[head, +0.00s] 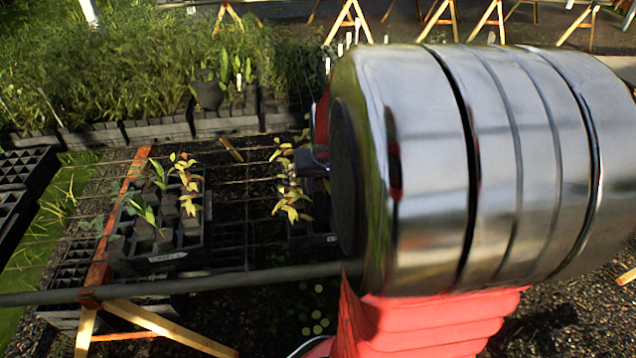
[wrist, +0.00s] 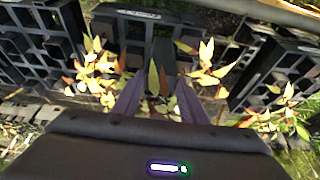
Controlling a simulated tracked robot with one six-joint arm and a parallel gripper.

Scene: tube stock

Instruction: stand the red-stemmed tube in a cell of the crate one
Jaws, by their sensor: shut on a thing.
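My gripper (wrist: 157,98) shows as two dark, purplish fingers in the wrist view. It is shut on a tube whose body is mostly hidden; its yellow-orange leaves (wrist: 205,68) spread around the fingers. In the head view, yellow leaves (head: 291,180) show just left of my wrist, and the stem colour is hard to make out. A black crate of square cells (head: 168,259) stands left of these leaves and holds several leafy seedlings. A second black crate (head: 318,241) is partly hidden behind my wrist. I cannot read which crate is one.
More black crates (head: 25,168) are at the far left. A row of planted trays (head: 225,122) lies behind. My silver wrist blocks the right half of the head view.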

